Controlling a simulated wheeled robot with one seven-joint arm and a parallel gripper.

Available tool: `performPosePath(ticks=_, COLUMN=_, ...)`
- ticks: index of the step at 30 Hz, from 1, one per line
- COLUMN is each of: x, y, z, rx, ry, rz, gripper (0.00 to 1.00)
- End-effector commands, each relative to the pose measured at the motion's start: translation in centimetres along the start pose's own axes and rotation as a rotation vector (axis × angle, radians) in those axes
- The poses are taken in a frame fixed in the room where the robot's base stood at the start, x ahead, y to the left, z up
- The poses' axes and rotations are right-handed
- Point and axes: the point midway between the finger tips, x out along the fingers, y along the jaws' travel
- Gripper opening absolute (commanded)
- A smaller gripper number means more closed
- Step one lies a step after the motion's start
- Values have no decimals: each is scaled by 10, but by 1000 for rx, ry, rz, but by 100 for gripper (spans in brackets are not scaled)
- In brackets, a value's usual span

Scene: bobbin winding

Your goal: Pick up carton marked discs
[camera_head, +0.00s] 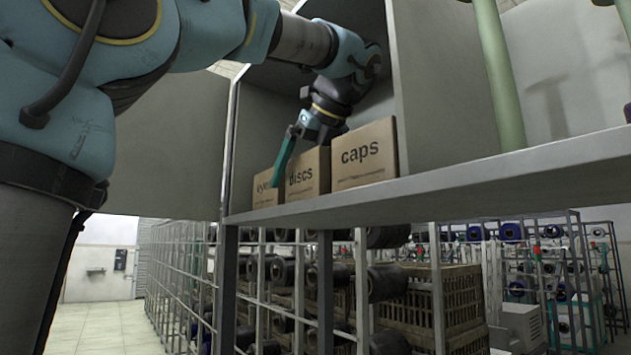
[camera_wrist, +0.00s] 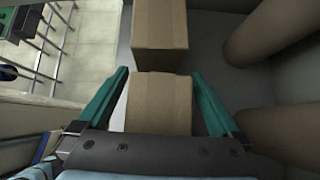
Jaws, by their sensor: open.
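The carton marked "discs" (camera_head: 312,172) stands on the shelf in the head view, between the "caps" and "eye..." cartons. My gripper (camera_head: 282,163) is low at the row; its one visible finger slants down in front of the left edge of "discs", overlapping the side of "eye...". In the wrist view my open gripper (camera_wrist: 160,74) has one green finger on each side of a plain brown carton top (camera_wrist: 159,102). This is probably "discs", but no label shows there. Whether the fingers touch it is unclear.
The "caps" carton (camera_head: 364,153) stands right of "discs", the partly hidden "eye..." carton (camera_head: 264,188) left. Another carton (camera_wrist: 160,24) lies just beyond the fingers in the wrist view. An upright grey panel (camera_head: 398,80) stands right of the row.

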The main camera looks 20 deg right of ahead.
Motion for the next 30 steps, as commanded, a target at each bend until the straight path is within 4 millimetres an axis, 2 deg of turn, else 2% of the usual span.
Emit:
performPosePath(ticks=2, x=0, y=0, z=0, rx=0, ry=0, rz=0, gripper=100)
performPosePath(ticks=5, x=0, y=0, z=0, rx=0, ry=0, rz=0, gripper=90)
performPosePath(ticks=27, x=0, y=0, z=0, rx=0, ry=0, rz=0, gripper=7)
performPosePath(ticks=30, x=-1, y=0, z=0, rx=-1, ry=-1, rz=-1, gripper=5)
